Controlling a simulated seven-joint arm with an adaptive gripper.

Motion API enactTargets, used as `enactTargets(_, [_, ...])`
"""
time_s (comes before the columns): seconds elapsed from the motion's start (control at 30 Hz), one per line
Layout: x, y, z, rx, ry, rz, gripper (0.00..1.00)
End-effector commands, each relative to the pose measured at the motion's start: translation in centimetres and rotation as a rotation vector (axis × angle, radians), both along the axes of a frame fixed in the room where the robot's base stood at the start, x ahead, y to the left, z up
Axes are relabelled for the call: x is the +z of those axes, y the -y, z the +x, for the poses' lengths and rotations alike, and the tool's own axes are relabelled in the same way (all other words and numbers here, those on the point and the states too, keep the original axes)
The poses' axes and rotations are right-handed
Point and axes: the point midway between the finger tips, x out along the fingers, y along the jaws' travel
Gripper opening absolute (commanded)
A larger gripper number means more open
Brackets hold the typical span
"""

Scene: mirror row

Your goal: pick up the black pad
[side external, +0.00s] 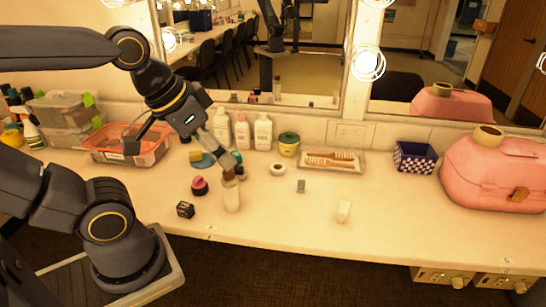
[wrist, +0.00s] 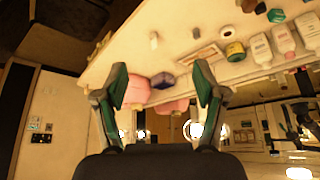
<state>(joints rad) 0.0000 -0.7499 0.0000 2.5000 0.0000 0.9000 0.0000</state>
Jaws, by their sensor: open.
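A small black block (side external: 185,209), with pale marks on its face, lies on the counter near the front left; it is the closest match I see to the black pad. My gripper (side external: 226,152) is above the counter, up and to the right of that block, over or in front of a bottle with a brown top (side external: 231,192). In the wrist view my gripper (wrist: 160,78) is open with nothing between its fingers. The black block does not show there. A small grey block (side external: 301,186) stands farther right; it also shows in the wrist view (wrist: 196,33).
A pink and black jar (side external: 199,186) stands behind the black block. Lotion bottles (side external: 263,132), a green jar (side external: 288,144) and a brush tray (side external: 333,168) line the mirror. A white tube (side external: 344,211), a checkered box (side external: 415,157) and a pink case (side external: 490,175) are right. The front-right counter is clear.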

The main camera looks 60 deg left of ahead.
Motion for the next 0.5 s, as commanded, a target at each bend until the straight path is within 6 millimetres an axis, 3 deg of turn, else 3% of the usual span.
enactTargets(0.37, [0.3, 0.0, 0.6, -0.004, 0.030, 0.002, 0.77])
enactTargets(0.43, [2.1, 0.0, 2.2, -0.009, 0.113, 0.005, 0.77])
enactTargets(0.5, [3.9, -0.3, 5.1, -0.001, 0.182, 0.009, 0.77])
